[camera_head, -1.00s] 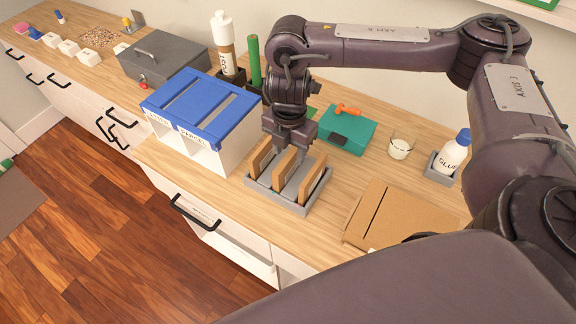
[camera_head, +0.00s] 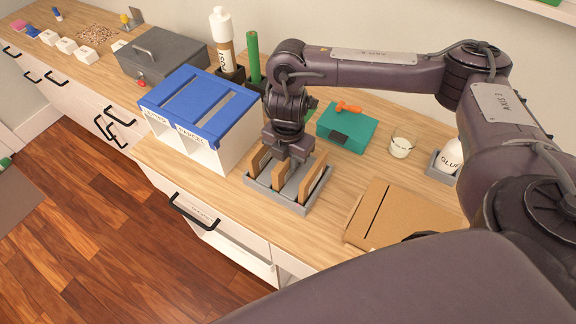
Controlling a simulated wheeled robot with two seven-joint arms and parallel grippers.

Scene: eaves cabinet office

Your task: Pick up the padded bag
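A grey slotted rack (camera_head: 268,194) stands on the wooden counter with several flat brown pieces upright in it. A left brown piece (camera_head: 256,160), a middle brown piece (camera_head: 279,178) and a right brown piece (camera_head: 313,181) show; I cannot tell which is the padded bag. My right gripper (camera_head: 292,160) points down into the rack at the middle piece, low among the pieces. Its fingertips are hidden, so I cannot tell whether it is open or has hold of anything. My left gripper is not in view.
A blue-topped white sorter (camera_head: 207,108) stands close left of the rack. A teal box (camera_head: 346,129), a glass cup (camera_head: 401,147) and a glue bottle (camera_head: 451,155) stand to the right. A brown carton (camera_head: 405,218) lies front right. A grey cash box (camera_head: 165,55) is farther left.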

